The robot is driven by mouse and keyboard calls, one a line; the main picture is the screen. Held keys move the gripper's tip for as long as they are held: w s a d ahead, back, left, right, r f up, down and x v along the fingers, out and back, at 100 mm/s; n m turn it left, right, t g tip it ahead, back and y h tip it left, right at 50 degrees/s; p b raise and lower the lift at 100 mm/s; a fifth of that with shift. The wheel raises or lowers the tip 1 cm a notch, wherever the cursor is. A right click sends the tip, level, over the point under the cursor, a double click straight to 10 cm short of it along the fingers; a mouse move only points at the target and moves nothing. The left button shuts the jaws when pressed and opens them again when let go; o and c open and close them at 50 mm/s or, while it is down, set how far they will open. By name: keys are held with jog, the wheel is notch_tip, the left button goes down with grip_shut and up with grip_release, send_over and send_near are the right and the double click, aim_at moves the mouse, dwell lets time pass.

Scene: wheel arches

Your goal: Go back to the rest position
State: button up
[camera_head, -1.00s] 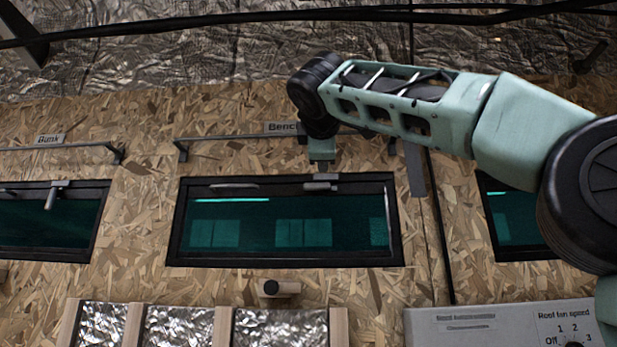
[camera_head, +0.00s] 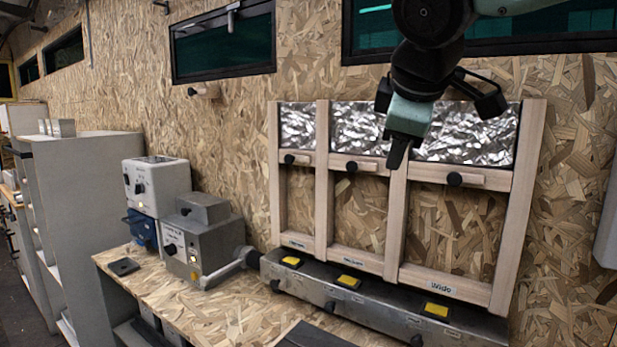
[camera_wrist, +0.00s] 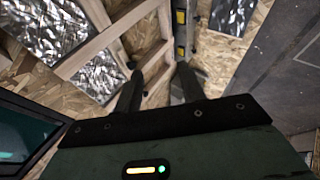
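My gripper (camera_head: 397,158) hangs from my teal and black arm at the upper middle of the head view. Its fingers point down, in front of the wooden frame with foil panels, and it looks clear of the frame. In the wrist view the two dark fingers of my gripper (camera_wrist: 160,75) stand apart with nothing seen between them, so it is open and empty. From the head view the fingers overlap and the gap cannot be judged.
The wooden frame (camera_head: 392,215) stands against the chipboard wall, above a grey rail (camera_head: 385,322) with yellow pads (camera_head: 348,282). Grey machines (camera_head: 205,245) sit on the bench (camera_head: 225,310) to the left. Grey shelving (camera_head: 80,200) stands further left. Dark windows (camera_head: 222,45) line the wall.

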jog(key=s+a+f+m+g+y, duration=0.1)
jog(key=s+f+g, duration=0.1)
jog(key=s+f, duration=0.45)
jog(key=s+a+f+m+g, duration=0.1)
jog(key=s+f+g, duration=0.25)
jog(key=f, duration=0.65)
jog(key=s+d+f+m+g, duration=0.3)
jog(key=s+f, duration=0.9)
jog(key=s, duration=0.3)
jog(key=shift+s+f+m, duration=0.35)
jog(key=shift+s+m, duration=0.05)
jog(key=shift+a, duration=0.1)
jog(key=shift+c, duration=0.3)
